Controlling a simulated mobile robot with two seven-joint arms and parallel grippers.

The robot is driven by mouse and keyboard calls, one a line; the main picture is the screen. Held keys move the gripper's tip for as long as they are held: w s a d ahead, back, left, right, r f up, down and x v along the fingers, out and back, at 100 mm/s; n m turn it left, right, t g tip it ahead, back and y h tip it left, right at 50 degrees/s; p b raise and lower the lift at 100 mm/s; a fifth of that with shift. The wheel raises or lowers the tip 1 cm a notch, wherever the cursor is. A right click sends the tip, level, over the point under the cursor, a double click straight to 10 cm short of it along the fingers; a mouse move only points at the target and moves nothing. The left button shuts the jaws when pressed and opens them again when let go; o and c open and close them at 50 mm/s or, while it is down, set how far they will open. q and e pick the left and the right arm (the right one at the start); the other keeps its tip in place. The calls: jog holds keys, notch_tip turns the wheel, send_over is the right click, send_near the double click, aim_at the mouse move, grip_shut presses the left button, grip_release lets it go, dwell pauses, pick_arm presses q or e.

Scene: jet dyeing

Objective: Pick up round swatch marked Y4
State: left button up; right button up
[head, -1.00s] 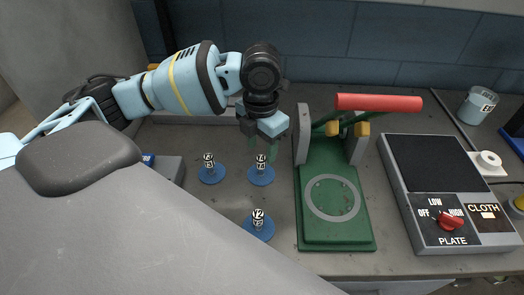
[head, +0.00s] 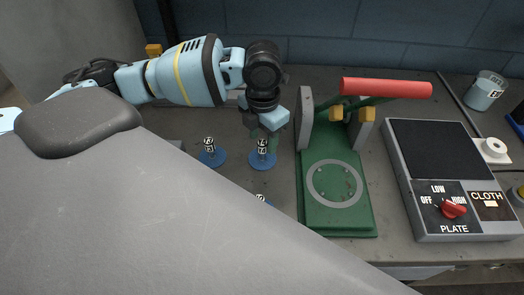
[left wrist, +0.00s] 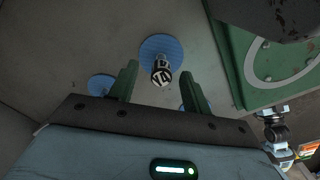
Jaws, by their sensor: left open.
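The round swatch marked Y4 is a blue disc (head: 263,161) with a small upright labelled post, standing on the grey bench. In the left wrist view its disc (left wrist: 160,46) and its post, which reads Y4, show between and just beyond my fingers. My left gripper (head: 264,141) points down over this swatch in the head view. Its two green fingers (left wrist: 159,70) are apart, with nothing held. Whether the fingers flank the post or are still above it, I cannot tell. My right gripper is not seen.
A similar blue swatch (head: 212,158) stands to the left. Another (head: 262,200) is in front, mostly hidden by my grey body. A green press (head: 337,215) with a red handle (head: 386,88) stands close on the right, beside a hot plate (head: 436,150).

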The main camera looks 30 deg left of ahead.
aim_at(262, 142)
pick_arm(q)
jog(key=shift+s+f, duration=0.15)
jog(key=shift+f, duration=0.85)
jog(key=shift+s+f, duration=0.1)
jog(key=shift+f, duration=0.85)
jog(key=shift+c, duration=0.2)
grip_shut()
jog(key=shift+r, duration=0.1)
notch_tip(262, 142, up, 10)
jog(key=shift+d, duration=0.1)
